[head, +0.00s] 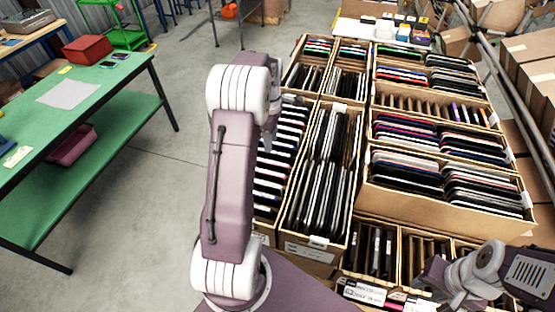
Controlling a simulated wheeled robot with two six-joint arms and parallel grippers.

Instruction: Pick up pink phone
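Cardboard cartons (440,212) hold many phones standing on edge or stacked tilted in rows. Some phone edges look pinkish or red, as in the stack in the right-hand carton (404,127), but I cannot tell which one is the pink phone. My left gripper (269,132) is above the left edge of the left carton rows, partly hidden behind my own arm; its fingers are too small to read. My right gripper (432,274) is low at the right, above the front cartons (412,258); whether it is open or shut is unclear.
A green table (112,84) with a red bin (88,49) and a paper sheet stands at the left. Bare floor (165,185) lies between it and the cartons. A metal rail (497,85) and stacked boxes (530,70) border the right side.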

